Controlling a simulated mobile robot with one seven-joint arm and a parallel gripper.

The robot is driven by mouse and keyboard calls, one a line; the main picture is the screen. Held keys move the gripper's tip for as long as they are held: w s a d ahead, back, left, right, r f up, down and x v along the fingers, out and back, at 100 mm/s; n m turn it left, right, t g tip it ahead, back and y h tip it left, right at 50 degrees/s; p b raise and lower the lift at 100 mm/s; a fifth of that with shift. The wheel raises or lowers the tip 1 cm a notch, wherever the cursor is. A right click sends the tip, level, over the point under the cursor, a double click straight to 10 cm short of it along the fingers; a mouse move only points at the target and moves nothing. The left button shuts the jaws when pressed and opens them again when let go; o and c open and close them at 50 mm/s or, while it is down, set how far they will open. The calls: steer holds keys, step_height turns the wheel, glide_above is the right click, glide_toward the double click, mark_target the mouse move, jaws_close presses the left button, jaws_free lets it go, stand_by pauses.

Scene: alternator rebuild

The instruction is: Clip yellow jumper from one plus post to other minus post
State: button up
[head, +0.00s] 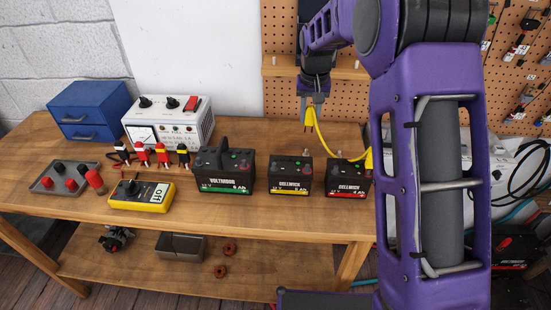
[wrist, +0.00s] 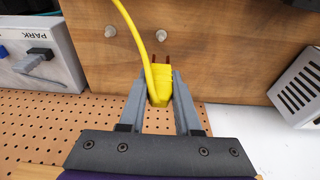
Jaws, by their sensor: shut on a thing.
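My gripper (head: 312,100) is raised above the bench, over the middle and right batteries. It is shut on one yellow clip (wrist: 161,82) of the jumper, whose two dark prongs point away from the fingers (wrist: 160,90). The yellow cable (head: 325,144) droops right to a second yellow clip (head: 369,157) at the right end of the red-striped Dellwick battery (head: 348,178). My arm partly hides that end, so I cannot tell which post it is on. The yellow-striped Dellwick battery (head: 290,175) stands left of it. The larger green-striped Voltmoor battery (head: 225,171) is further left.
A yellow meter (head: 142,196), a white power box (head: 168,122), a blue drawer cabinet (head: 89,110) and a grey tray (head: 49,185) stand on the left. Small red and black clips (head: 162,155) stand by the box. A wooden shelf (head: 283,66) is behind my gripper.

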step_height(320, 180, up, 8)
steer(key=b, duration=0.6)
glide_above(274, 163)
step_height(274, 163, down, 4)
steer(key=shift+f+b, duration=0.2)
steer(key=shift+b, duration=1.05)
steer(key=shift+f+b, duration=0.35)
steer(key=shift+f, duration=0.25)
steer(key=shift+f, duration=0.1)
steer(key=shift+f+b, duration=0.75)
steer(key=shift+f, duration=0.35)
steer(key=o, duration=1)
